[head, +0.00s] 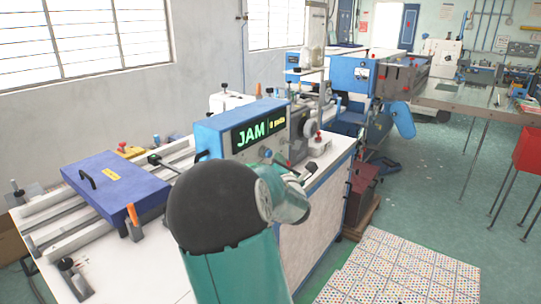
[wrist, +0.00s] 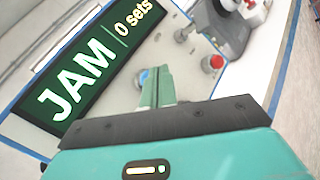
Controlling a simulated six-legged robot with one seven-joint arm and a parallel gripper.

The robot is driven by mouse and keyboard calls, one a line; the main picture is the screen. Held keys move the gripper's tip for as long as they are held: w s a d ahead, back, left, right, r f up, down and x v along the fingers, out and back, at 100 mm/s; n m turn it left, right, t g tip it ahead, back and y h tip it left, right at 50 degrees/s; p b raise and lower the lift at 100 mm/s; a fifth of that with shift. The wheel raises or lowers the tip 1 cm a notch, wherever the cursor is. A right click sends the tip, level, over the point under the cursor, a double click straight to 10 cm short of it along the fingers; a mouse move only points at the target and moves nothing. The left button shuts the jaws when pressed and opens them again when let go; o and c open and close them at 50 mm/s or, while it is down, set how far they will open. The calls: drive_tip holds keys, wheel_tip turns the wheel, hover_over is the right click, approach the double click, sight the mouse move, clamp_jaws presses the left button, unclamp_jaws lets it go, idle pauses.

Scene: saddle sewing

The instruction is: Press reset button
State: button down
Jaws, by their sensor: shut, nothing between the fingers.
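The machine's control panel (wrist: 25,135) fills the upper left of the wrist view, with a screen (wrist: 80,68) reading "JAM" and "0 sets". A blue button (wrist: 143,76) on the panel is partly hidden behind my fingers. A red button (wrist: 213,62) is to the right of them. No label shows which one is reset. My gripper (wrist: 160,76) is shut and empty, its teal fingertips overlapping the blue button's edge in this view. I cannot tell whether they touch it. In the head view the same screen (head: 259,132) shows above my arm, and a blue button (head: 267,154) sits below it.
A grey mechanism (wrist: 228,25) stands to the right of the panel in the wrist view. In the head view, a purple-blue cover (head: 115,182) with a black handle lies on the white bench left of my arm. Patterned sheets (head: 400,270) cover the floor at the right.

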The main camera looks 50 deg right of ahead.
drive_tip(key=shift+w, duration=0.15)
idle(0.7)
drive_tip(key=shift+w, duration=0.25)
drive_tip(key=shift+w+a, duration=0.1)
drive_tip(key=shift+w, duration=0.45)
idle(0.7)
drive_tip(key=shift+s, duration=0.95)
drive_tip(key=s, duration=0.5)
drive_tip(key=shift+d, duration=0.35)
drive_tip(key=shift+s+a, duration=0.1)
idle(0.8)
